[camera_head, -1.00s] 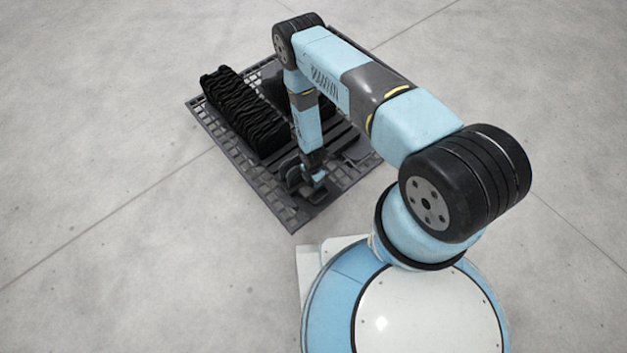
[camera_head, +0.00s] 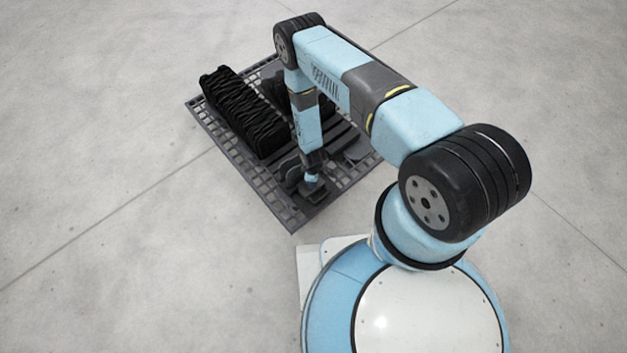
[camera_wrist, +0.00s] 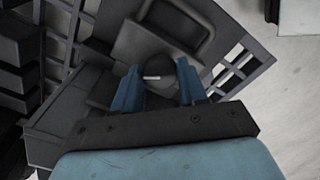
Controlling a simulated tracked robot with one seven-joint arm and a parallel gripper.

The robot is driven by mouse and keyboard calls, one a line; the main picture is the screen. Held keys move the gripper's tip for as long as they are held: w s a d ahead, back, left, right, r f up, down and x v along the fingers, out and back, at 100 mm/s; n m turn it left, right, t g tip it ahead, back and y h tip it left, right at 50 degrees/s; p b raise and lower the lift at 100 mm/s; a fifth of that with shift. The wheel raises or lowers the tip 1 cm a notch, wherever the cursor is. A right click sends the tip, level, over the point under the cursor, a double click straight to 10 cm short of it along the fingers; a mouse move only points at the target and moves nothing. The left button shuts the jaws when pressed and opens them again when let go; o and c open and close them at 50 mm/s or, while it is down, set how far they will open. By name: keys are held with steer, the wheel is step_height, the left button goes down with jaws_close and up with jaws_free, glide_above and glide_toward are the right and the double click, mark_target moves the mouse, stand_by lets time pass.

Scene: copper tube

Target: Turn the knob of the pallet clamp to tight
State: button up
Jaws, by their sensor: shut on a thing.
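The knob (camera_wrist: 160,77) is a dark round cap with a short white mark, seen in the wrist view between the two blue fingers of my gripper (camera_wrist: 158,90). The fingers are shut on it from both sides. The clamp body (camera_wrist: 150,42) is a dark grey block behind the knob with a loop-shaped part at its upper right. In the head view my gripper (camera_head: 313,186) points down at the near corner of the pallet (camera_head: 293,212). There the knob is hidden by my gripper.
A long black ribbed bundle (camera_head: 243,112) lies on the pallet left of my arm. Another dark load shows partly behind my arm. Bare concrete floor (camera_head: 90,150) surrounds the pallet.

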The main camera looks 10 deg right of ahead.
steer(key=m, duration=0.2)
steer(key=w+m, duration=0.1)
steer(key=m, duration=0.2)
steer(key=shift+a+m, duration=0.2)
steer(key=shift+m, duration=0.1)
steer(key=m, duration=0.6)
steer(key=shift+d, duration=0.1)
steer(key=m, duration=0.6)
steer(key=shift+s+m, duration=0.1)
steer(key=shift+m, duration=0.2)
steer(key=m, duration=0.4)
steer(key=shift+m, duration=0.9)
steer(key=o, duration=1.1)
steer(key=shift+s, duration=0.2)
steer(key=shift+c, duration=0.2)
